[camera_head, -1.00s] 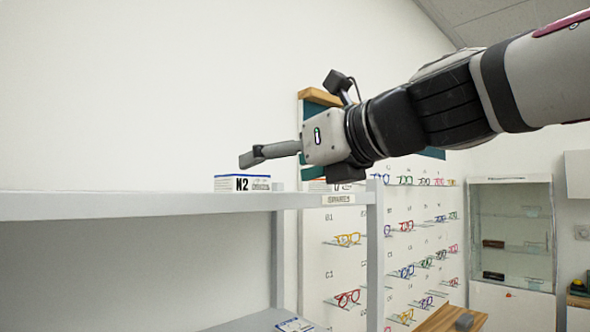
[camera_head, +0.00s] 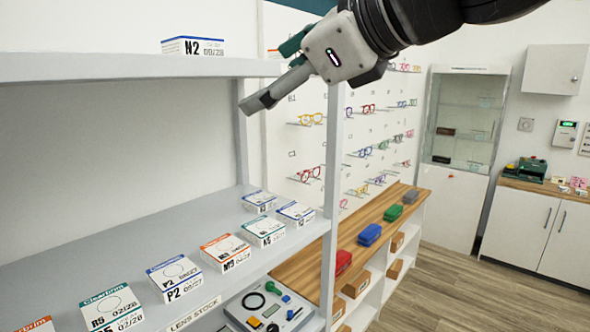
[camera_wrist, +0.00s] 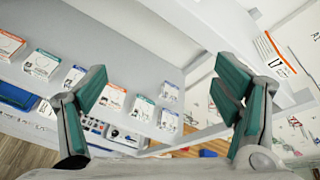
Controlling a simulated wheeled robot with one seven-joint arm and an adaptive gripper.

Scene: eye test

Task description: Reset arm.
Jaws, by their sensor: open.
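My gripper (camera_head: 275,92) hangs in the air in front of the shelf unit, near its right end post in the head view. In the wrist view my gripper (camera_wrist: 165,100) has its two green-padded fingers wide apart, with nothing between them. It is open and empty. The end of my arm comes in from the top right of the head view. One box, marked N2 (camera_head: 193,46), stands on the top shelf (camera_head: 120,68), left of my gripper and apart from it.
A row of lens boxes (camera_head: 225,252) stands on the lower shelf (camera_head: 200,222). A grey tray (camera_head: 235,314) with small parts is below. Spectacles (camera_head: 310,119) hang on the wall display behind. Coloured cases (camera_head: 370,235) lie on a wooden ledge. Floor (camera_head: 470,290) is clear at right.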

